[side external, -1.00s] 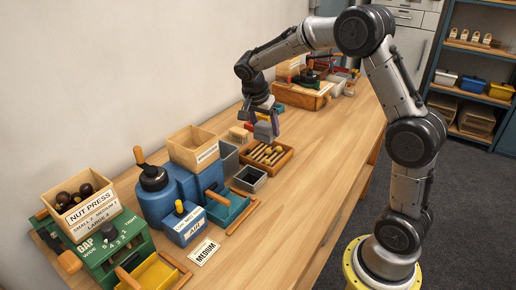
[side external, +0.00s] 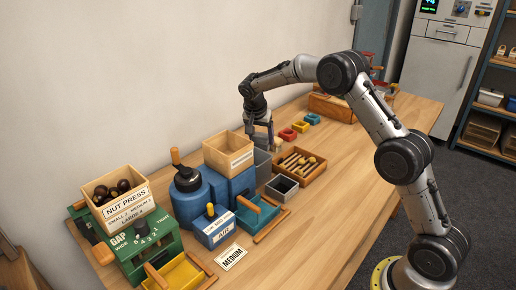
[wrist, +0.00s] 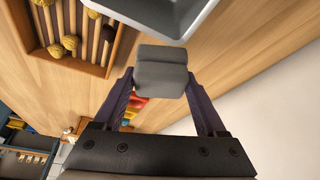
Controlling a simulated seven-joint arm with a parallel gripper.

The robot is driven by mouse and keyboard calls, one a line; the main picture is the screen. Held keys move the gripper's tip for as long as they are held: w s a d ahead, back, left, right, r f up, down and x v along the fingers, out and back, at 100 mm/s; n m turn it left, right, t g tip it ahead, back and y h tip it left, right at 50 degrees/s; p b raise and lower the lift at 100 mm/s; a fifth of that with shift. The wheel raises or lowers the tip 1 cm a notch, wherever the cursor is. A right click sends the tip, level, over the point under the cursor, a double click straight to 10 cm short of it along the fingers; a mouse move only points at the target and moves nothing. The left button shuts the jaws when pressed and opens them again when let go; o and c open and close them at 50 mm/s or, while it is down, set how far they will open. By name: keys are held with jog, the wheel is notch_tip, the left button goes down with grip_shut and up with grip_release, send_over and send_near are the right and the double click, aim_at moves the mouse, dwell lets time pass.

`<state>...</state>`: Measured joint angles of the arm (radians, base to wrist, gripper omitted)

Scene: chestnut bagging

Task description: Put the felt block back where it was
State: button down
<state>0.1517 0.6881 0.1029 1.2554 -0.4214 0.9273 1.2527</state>
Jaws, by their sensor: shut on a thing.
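The grey bin's rim (wrist: 172,28) shows close beyond the block. In the side view I cannot make out the felt block clearly, and its clearance above the table cannot be told.
Red (side external: 288,134), yellow (side external: 301,126) and blue (side external: 312,118) pieces lie behind. The blue press (side external: 190,199) and green nut press (side external: 145,246) stand left.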

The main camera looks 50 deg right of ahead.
aim_at(258, 147)
jog(key=shift+w+d+f, duration=0.25)
jog(key=shift+w+f, duration=0.65)
jog(key=shift+f, duration=1.75)
jog(key=shift+f, duration=0.1)
grip_release()
jog(key=shift+f, duration=0.1)
